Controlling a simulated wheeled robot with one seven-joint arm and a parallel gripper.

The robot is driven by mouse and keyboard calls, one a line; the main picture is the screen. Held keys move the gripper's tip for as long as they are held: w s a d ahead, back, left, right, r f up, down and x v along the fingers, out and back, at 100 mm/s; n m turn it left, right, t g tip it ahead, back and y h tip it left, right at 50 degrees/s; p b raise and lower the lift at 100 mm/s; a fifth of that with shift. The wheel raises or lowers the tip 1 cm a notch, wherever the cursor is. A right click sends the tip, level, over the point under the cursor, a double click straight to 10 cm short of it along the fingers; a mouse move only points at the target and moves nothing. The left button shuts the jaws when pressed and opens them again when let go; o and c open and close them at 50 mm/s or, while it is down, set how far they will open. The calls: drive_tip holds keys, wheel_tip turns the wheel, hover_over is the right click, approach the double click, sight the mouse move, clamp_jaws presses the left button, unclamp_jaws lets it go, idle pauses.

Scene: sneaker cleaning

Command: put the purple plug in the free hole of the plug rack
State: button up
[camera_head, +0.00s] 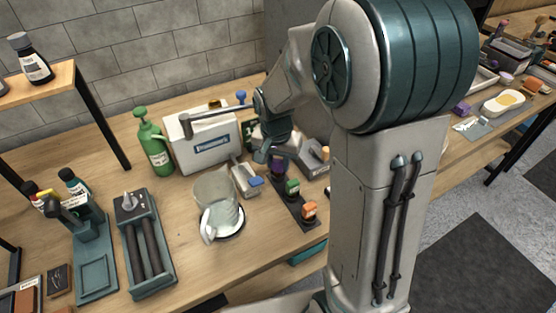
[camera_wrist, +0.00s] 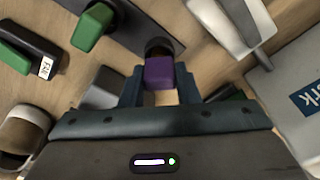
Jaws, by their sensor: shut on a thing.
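The purple plug (camera_wrist: 158,74) is between the two fingers of my gripper (camera_wrist: 159,88), which is shut on it. In the head view the purple plug (camera_head: 278,168) shows just below my gripper (camera_head: 268,153), at the far end of the dark plug rack (camera_head: 300,201). The rack (camera_wrist: 132,22) also shows in the wrist view, with a green plug (camera_wrist: 92,27) standing in it. In the head view the green plug (camera_head: 292,187) and an orange plug (camera_head: 309,210) stand in the rack. I cannot tell whether the purple plug is seated; its lower end and the hole are partly hidden.
A white box (camera_head: 203,142) and a green spray bottle (camera_head: 153,145) stand behind to the left.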

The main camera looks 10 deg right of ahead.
drive_tip(key=shift+f, duration=0.2)
drive_tip(key=o, duration=1)
drive_tip(key=shift+r, duration=0.15)
drive_tip(key=r, duration=0.4)
drive_tip(key=s+r, duration=0.1)
drive_tip(key=r, duration=0.4)
drive_tip(key=a+r, duration=0.1)
drive_tip(key=r, duration=0.3)
drive_tip(key=shift+s+r, duration=0.2)
drive_tip(key=shift+r, duration=0.05)
drive_tip(key=s+d+n, duration=0.1)
drive_tip(key=s+n, duration=0.1)
drive_tip(key=s, duration=0.3)
drive_tip(key=s+d+f+n+t+p, duration=0.1)
drive_tip(key=s+n, duration=0.1)
drive_tip(key=s, duration=0.3)
drive_tip(key=s+d+f+n, duration=0.1)
drive_tip(key=s, duration=0.4)
drive_tip(key=shift+f+n+t+y, duration=0.2)
drive_tip(key=shift+n+t+y, duration=0.1)
drive_tip(key=shift+n+y, duration=0.1)
